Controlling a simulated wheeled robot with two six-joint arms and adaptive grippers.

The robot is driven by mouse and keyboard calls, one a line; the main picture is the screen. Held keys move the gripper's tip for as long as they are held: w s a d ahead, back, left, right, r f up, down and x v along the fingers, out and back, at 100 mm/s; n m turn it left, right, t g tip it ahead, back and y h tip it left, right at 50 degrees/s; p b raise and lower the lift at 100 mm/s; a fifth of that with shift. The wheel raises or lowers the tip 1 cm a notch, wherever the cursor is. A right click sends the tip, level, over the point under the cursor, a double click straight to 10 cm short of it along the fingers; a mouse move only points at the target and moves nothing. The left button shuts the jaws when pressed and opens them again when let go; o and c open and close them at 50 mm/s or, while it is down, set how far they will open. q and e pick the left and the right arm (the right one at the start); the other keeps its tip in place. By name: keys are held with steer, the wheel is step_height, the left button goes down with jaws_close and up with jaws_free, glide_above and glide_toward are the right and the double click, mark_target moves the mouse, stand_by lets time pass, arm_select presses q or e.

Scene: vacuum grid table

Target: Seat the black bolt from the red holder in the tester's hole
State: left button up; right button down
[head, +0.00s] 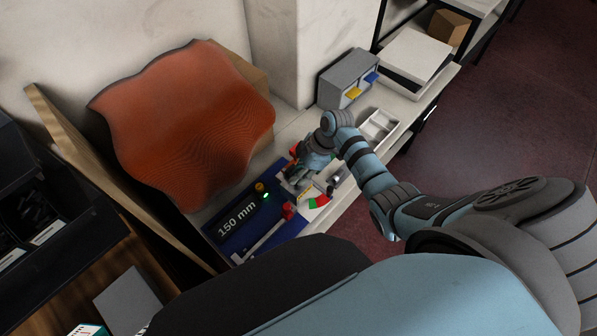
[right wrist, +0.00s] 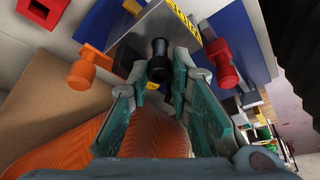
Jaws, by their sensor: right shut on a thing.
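My right gripper (head: 301,178) reaches down over the blue board in the head view. In the right wrist view its two green-grey fingers (right wrist: 158,80) are shut on the black bolt (right wrist: 158,56), whose round head faces the camera. A grey block with a yellow label (right wrist: 160,28), perhaps the tester, lies behind the bolt; its hole cannot be made out. A red holder-like piece (right wrist: 221,62) is right of the fingers and an orange one (right wrist: 88,66) is left. Which one is the bolt's holder is unclear. My left gripper does not show.
The blue board (head: 228,237) carries a "150 mm" marking and a red-ended tool (head: 288,211). An orange wavy sheet (head: 185,125) stands to the left. A grey drawer unit (head: 345,77) and a white divided tray (head: 379,125) are beyond my right arm.

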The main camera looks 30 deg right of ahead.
steer(key=shift+f+b, duration=0.95)
steer(key=shift+f, duration=0.3)
steer(key=c, duration=1.4)
jaws_free()
steer(key=shift+o, duration=0.2)
steer(key=v, duration=1.2)
